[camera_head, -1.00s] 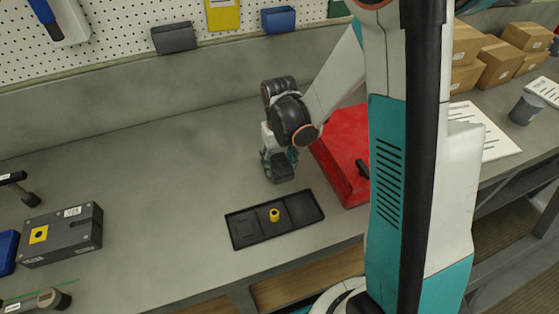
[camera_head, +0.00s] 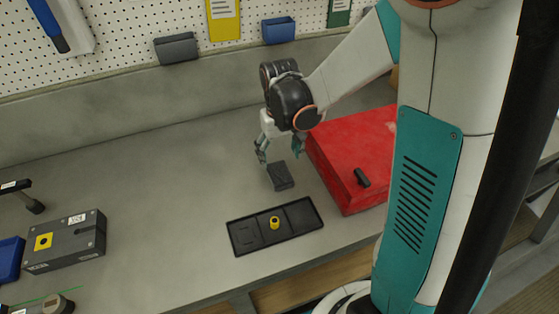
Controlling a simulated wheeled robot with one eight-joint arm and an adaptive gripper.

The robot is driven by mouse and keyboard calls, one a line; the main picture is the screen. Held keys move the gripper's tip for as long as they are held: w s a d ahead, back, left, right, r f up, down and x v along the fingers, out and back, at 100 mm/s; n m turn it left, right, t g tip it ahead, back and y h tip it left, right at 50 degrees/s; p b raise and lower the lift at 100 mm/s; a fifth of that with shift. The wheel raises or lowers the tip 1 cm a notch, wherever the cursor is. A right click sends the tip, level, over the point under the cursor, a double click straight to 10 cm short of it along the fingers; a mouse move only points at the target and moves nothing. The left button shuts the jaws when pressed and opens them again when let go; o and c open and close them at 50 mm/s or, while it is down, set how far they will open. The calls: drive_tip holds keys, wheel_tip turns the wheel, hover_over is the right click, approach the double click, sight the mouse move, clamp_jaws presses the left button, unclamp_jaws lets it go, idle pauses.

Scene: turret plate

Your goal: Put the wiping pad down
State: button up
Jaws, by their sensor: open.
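The wiping pad (camera_head: 281,176) is a dark grey block. It lies on the grey bench top just behind the black tray and left of the red case. My gripper (camera_head: 279,156) is just above and behind the pad, with its fingers spread open and apart from it. Nothing shows between the fingers.
A black tray (camera_head: 238,239) with compartments holds a small yellow part (camera_head: 274,222) near the front edge. A red case (camera_head: 345,160) with a black handle stands close to the right. A grey block fixture (camera_head: 66,241) sits at left. The bench (camera_head: 150,180) between is clear.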

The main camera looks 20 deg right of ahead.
drive_tip(key=s+r+t, duration=0.7)
drive_tip(key=s+r, duration=0.8)
drive_tip(key=r, duration=0.2)
drive_tip(key=shift+r+p, duration=0.2)
drive_tip(key=shift+p, duration=0.2)
drive_tip(key=shift+f, duration=0.1)
wheel_tip(320, 180, down, 8)
drive_tip(key=b, duration=0.8)
drive_tip(key=shift+o, duration=0.5)
drive_tip(key=shift+f, duration=0.15)
